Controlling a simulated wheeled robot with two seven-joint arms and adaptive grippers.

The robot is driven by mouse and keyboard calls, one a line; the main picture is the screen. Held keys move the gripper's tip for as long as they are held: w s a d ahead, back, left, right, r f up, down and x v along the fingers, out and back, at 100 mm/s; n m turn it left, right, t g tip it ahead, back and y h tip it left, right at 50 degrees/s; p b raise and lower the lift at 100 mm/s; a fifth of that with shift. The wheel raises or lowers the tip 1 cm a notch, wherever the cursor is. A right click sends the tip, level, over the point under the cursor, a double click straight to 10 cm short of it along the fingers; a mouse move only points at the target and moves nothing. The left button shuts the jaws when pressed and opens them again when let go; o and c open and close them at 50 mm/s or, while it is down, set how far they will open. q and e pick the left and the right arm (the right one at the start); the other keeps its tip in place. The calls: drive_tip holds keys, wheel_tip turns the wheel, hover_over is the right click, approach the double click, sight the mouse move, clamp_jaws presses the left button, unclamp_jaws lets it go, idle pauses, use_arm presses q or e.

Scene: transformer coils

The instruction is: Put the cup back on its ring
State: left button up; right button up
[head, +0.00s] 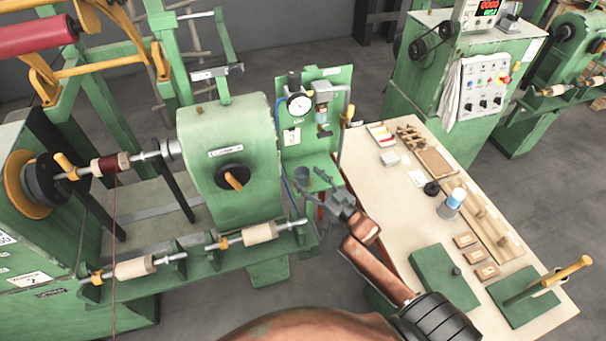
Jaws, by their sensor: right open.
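A small dark grey cup (302,174) stands upright on the low ledge of the green panel (335,98), in the middle of the view. My right gripper (307,182) comes in from the lower right. It is open, with its fingers close beside the cup; I cannot tell whether they touch it. I cannot make out a ring for the cup with certainty. A small fitting with a glass bowl (322,117) is mounted on the panel above. My left gripper is not in view.
The panel carries a round gauge (299,104), and a blue hose runs down its left side. The green winding machine (230,140) stands close at left.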

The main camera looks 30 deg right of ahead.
drive_tip(key=s+d, duration=0.1)
drive_tip(key=s, duration=0.7)
drive_tip(key=shift+s+d, duration=0.15)
drive_tip(key=shift+s, duration=0.05)
drive_tip(key=s+d+f+m+g+h, duration=0.1)
drive_tip(key=s+d+f+g, duration=0.1)
drive_tip(key=f, duration=0.8)
drive_tip(key=s+d+f+g+h, duration=0.1)
drive_tip(key=s+d+f+g, duration=0.1)
drive_tip(key=f, duration=0.9)
drive_tip(key=s+d+f+m+g+h, duration=0.1)
drive_tip(key=s+d+f+g, duration=0.1)
drive_tip(key=f, duration=0.8)
drive_tip(key=s+a+f+g, duration=0.1)
drive_tip(key=s+f, duration=0.3)
drive_tip(key=f, duration=0.3)
drive_tip(key=s+f+g, duration=0.2)
drive_tip(key=s+f, duration=0.2)
drive_tip(key=f, duration=0.2)
drive_tip(key=s+a+f+g, duration=0.2)
drive_tip(key=s+f, duration=0.5)
drive_tip(key=s, duration=0.4)
drive_tip(key=s+a+f+n+g, duration=0.1)
drive_tip(key=s+a+f+g, duration=0.2)
drive_tip(key=s, duration=0.8)
drive_tip(key=s+a+f+g, duration=0.3)
drive_tip(key=s+a+f, duration=0.3)
drive_tip(key=s+f, duration=0.5)
drive_tip(key=shift+f+n, duration=0.3)
drive_tip(key=shift+s, duration=0.1)
